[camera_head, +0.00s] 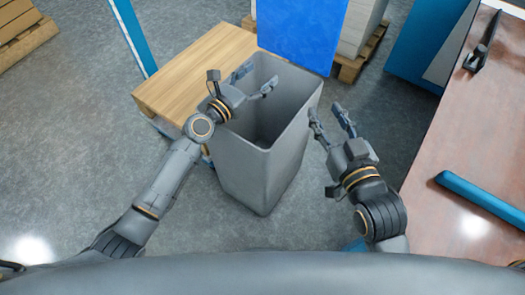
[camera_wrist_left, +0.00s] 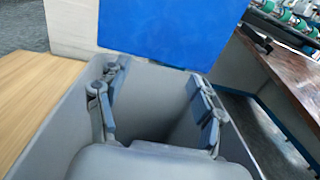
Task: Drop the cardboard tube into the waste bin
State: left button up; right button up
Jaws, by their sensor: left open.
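The waste bin (camera_head: 262,180) is a tall grey open-topped box in the middle of the head view. Its walls also show around my gripper in the left wrist view (camera_wrist_left: 52,150). My left gripper (camera_head: 258,78) is over the bin's opening, with its fingers spread and nothing between them. The left wrist view shows the same two parted fingers (camera_wrist_left: 157,75) above the bin. My right gripper (camera_head: 327,108) is just right of the bin, with its fingers apart and empty. No cardboard tube is visible in either view. The visible part of the bin's inside looks bare; its floor is partly hidden.
A wooden-topped block (camera_head: 195,70) stands against the bin's left side. A blue panel (camera_head: 300,30) rises behind the bin. On the right is a brown table (camera_head: 440,150) with a blue bar (camera_head: 480,195) on it. Grey floor is clear at left.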

pick_arm(q)
notch_tip(320, 180, up, 10)
dwell(0.5)
jog(key=shift+f, duration=0.15)
